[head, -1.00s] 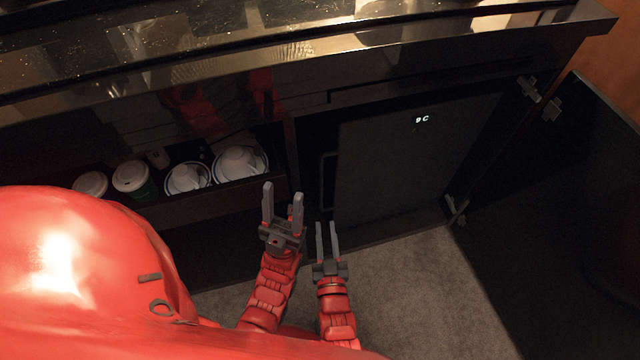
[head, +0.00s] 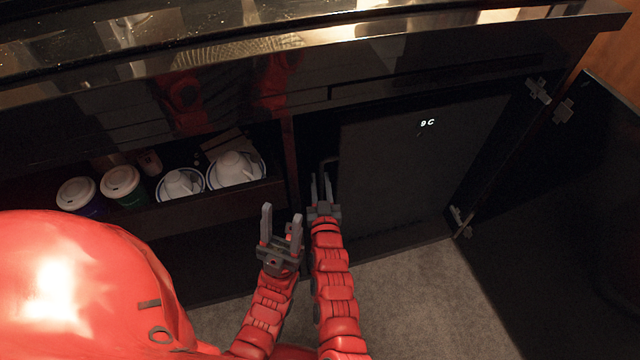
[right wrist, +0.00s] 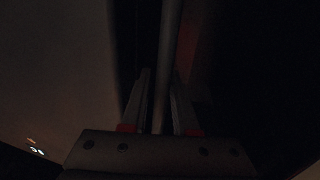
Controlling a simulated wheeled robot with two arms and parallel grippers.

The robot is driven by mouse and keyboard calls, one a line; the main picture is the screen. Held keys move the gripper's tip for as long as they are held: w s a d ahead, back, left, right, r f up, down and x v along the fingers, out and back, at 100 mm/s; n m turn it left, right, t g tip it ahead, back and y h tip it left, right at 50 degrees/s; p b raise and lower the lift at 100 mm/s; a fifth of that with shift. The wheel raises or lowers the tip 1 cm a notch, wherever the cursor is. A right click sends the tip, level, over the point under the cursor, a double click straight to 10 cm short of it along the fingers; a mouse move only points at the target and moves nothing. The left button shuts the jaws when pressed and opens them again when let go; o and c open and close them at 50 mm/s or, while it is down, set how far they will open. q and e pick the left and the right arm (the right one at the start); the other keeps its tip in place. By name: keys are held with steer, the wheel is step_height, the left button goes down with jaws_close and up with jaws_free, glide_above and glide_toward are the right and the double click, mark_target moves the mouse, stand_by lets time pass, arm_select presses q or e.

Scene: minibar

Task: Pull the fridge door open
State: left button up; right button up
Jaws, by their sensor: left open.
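The fridge door (head: 425,175) is a dark panel with a lit display near its top, and looks shut. Its slim handle (head: 330,160) runs along its left edge, partly hidden by my right gripper (head: 321,187). In the right wrist view the handle (right wrist: 170,40) is a vertical bar between the two fingers of the right gripper (right wrist: 161,85). Those fingers stand apart on either side of the bar; firm contact does not show. My left gripper (head: 281,215) is open and empty, lower and left of the right one, in front of the cabinet.
An open shelf (head: 210,205) on the left holds lidded paper cups (head: 121,182) and white cups on saucers (head: 235,168). The cabinet door (head: 570,210) stands swung open on the right. Carpet (head: 430,300) in front of the fridge is clear. A countertop (head: 330,50) overhangs above.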

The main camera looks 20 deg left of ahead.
jaws_close()
stand_by(1.5)
